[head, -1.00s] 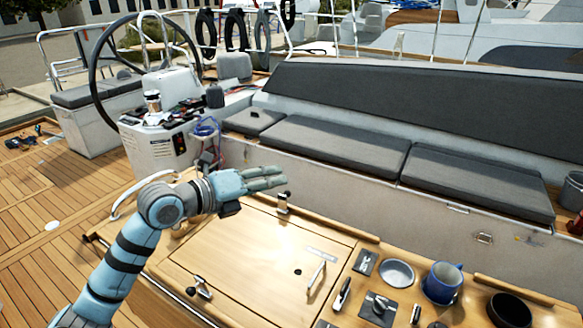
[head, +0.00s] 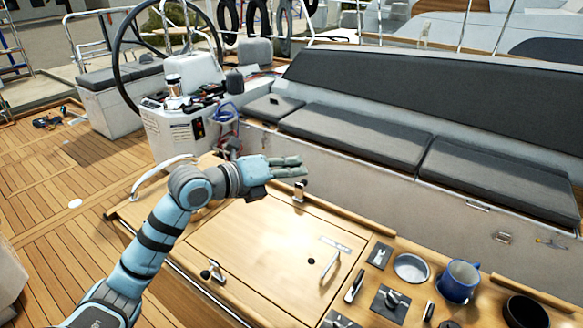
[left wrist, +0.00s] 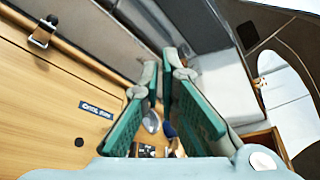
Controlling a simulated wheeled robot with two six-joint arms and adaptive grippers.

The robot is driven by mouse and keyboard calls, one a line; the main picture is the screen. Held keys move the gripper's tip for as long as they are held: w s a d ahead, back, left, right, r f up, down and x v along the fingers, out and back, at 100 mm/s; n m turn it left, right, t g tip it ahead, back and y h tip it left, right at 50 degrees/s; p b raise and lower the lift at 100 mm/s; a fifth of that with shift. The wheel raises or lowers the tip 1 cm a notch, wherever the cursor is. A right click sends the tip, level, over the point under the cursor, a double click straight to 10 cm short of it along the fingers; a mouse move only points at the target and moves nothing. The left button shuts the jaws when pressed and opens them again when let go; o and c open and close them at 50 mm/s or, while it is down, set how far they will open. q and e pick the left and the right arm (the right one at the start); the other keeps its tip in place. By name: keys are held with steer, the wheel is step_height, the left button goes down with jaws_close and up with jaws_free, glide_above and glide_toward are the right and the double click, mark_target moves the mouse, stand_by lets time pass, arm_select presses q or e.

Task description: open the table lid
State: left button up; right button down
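The table lid (head: 255,250) is a flat wooden panel, closed flush in the table top (head: 140,212). My right gripper is not in view.
A grey-cushioned bench (head: 355,137) runs behind the table. The helm pedestal (head: 185,130) and wheel (head: 117,55) stand at the back left.

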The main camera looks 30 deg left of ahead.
arm_select(q)
steer(key=o, duration=0.4)
steer(key=shift+s, duration=0.1)
steer(key=shift+o, duration=0.2)
steer(key=v, duration=0.7)
steer(key=shift+s, duration=0.15)
